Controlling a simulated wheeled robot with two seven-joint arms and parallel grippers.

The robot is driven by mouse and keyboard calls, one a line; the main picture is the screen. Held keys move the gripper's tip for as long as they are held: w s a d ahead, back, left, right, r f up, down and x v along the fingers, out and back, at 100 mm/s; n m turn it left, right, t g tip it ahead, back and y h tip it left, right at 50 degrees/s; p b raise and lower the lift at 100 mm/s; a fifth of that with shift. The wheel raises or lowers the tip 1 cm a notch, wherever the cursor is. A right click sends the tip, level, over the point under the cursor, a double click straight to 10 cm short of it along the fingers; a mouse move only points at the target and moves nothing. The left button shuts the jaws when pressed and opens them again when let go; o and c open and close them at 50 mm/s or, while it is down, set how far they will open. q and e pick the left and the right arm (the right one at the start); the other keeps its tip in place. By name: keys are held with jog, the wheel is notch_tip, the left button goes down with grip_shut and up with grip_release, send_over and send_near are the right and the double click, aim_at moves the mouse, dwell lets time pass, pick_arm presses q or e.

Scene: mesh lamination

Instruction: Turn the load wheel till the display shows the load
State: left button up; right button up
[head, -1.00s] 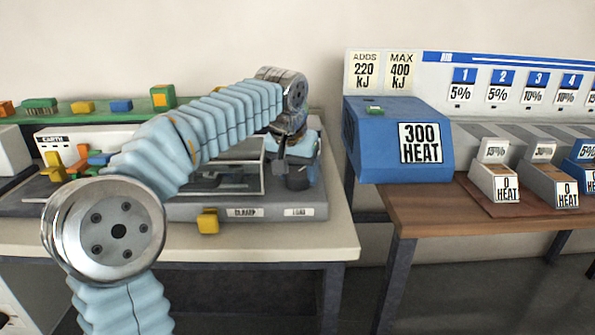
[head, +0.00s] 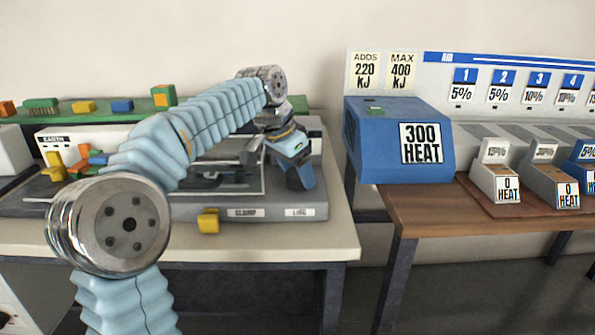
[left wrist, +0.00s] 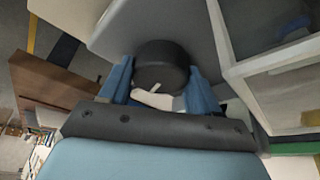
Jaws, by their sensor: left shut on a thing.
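The load wheel (left wrist: 162,62) is a round black knob with a white pointer mark, seen close up in the left wrist view. My left gripper (left wrist: 161,88) has its blue fingers on either side of the wheel and is shut on it. In the head view my left gripper (head: 297,180) reaches down to the right end of the grey press base (head: 270,213), above the load label (head: 300,212). There the gripper mostly hides the wheel. I cannot make out a load reading on any display. My right gripper is not in view.
A clear-sided case (head: 255,180) stands just left of the gripper. A blue heater (head: 385,140) reading 300 HEAT stands to the right, past a gap between the tables. Small coloured blocks lie at the left.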

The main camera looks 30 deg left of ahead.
pick_arm(q)
jog(key=shift+m, duration=0.4)
jog(key=o, duration=1.1)
jog(key=shift+c, duration=0.2)
jog(key=v, duration=1.3)
jog(key=shift+s+a+r, duration=0.2)
jog(key=shift+a+r, duration=0.05)
jog(key=shift+r, duration=0.05)
